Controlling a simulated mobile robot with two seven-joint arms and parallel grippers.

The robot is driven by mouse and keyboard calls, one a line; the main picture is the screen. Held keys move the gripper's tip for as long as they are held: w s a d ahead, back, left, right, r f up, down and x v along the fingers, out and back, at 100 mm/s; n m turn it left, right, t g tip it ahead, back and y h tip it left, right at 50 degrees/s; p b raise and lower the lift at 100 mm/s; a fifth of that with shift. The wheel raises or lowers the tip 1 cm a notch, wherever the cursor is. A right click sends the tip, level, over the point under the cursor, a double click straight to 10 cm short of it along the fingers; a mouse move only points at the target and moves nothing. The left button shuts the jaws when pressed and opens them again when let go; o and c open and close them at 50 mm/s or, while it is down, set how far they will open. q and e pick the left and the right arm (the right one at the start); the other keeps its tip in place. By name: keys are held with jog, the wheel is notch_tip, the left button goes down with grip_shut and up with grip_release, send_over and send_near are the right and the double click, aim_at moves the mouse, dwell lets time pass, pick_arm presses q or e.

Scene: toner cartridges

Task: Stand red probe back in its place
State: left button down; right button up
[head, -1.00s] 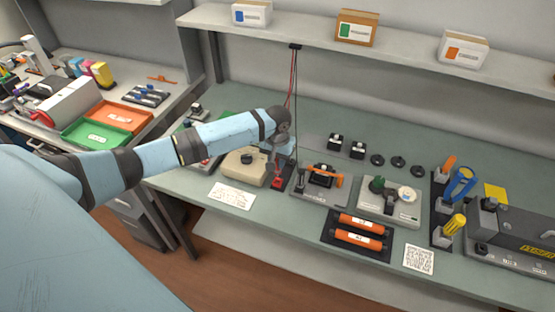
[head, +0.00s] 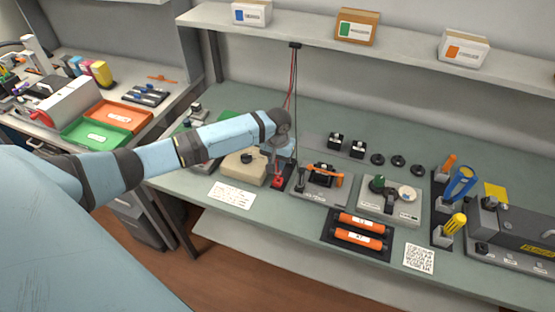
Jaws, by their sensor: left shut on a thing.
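A red cable (head: 291,92) runs from the shelf bracket down behind my wrist. My right gripper is not in view.
The beige box (head: 243,168) stands left of the gripper. A grey fixture with an orange part (head: 322,180) stands close on the right. A black tray with orange rollers (head: 358,235) lies in front. A dark cable hangs beside the wrist.

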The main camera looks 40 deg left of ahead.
aim_at(278, 173)
pick_arm(q)
jog(key=shift+f, duration=0.1)
dwell(0.6)
jog(key=shift+f, duration=0.75)
jog(key=shift+f, duration=0.2)
jog(key=shift+p, duration=0.45)
jog(key=shift+f, duration=0.75)
dwell(1.0)
jog(key=c, duration=0.9)
grip_release()
